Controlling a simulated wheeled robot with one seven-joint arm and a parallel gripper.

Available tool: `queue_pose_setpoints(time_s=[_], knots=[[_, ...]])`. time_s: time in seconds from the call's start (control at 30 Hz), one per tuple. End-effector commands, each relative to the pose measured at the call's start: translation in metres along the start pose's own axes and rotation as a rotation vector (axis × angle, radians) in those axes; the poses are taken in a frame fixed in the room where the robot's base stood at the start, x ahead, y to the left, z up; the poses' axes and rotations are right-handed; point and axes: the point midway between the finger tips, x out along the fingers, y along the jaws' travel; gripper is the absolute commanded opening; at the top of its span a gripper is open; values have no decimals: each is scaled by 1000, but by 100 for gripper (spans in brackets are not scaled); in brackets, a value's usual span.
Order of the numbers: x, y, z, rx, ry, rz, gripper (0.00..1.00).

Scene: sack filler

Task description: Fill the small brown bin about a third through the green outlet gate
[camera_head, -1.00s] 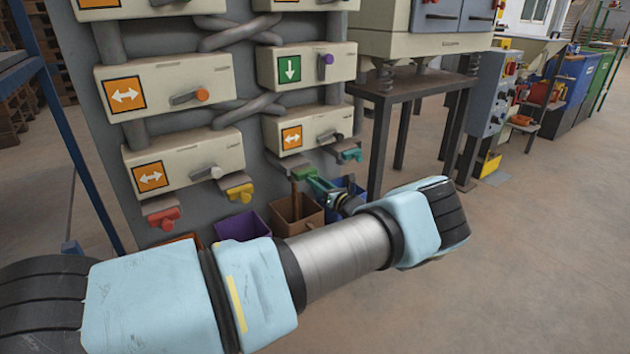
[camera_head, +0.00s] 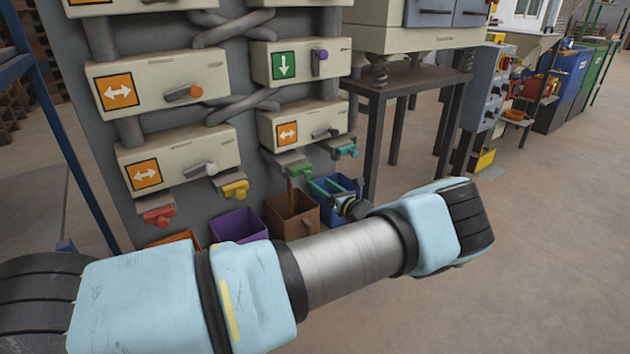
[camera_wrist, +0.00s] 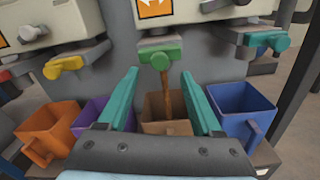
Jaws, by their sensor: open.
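The green outlet gate (camera_head: 294,170) is under the lowest right box of the grey panel. It also shows at the top centre of the wrist view (camera_wrist: 160,55). A brown stream (camera_wrist: 165,92) falls from it into the small brown bin (camera_head: 305,222). The bin is partly hidden by my arm in the head view, and between my fingers in the wrist view (camera_wrist: 150,108). Its fill level is hard to tell. My gripper (camera_wrist: 160,73) is open and empty, its teal fingers apart in front of the gate and bin, not visibly touching either.
A purple bin (camera_head: 238,226) and an orange bin (camera_wrist: 47,133) stand left of the brown one, a blue bin (camera_wrist: 243,112) right. Red (camera_head: 159,215), yellow (camera_head: 235,189) and teal (camera_head: 345,150) gates hang nearby. Open floor (camera_head: 540,230) lies to the right.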

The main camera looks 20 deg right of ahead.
Motion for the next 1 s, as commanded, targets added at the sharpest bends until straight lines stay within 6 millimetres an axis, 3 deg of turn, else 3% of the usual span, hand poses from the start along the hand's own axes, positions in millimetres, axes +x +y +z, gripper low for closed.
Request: queue_pose_setpoints(time_s=[0.1, 0.3, 0.67, 1.0], knots=[[-25, -1, 0, 1, 0, -2, 66], [-50, 0, 0, 1, 1, -1, 66], [-56, 0, 0, 1, 0, 0, 66], [-56, 0, 0, 1, 0, 0, 30]])
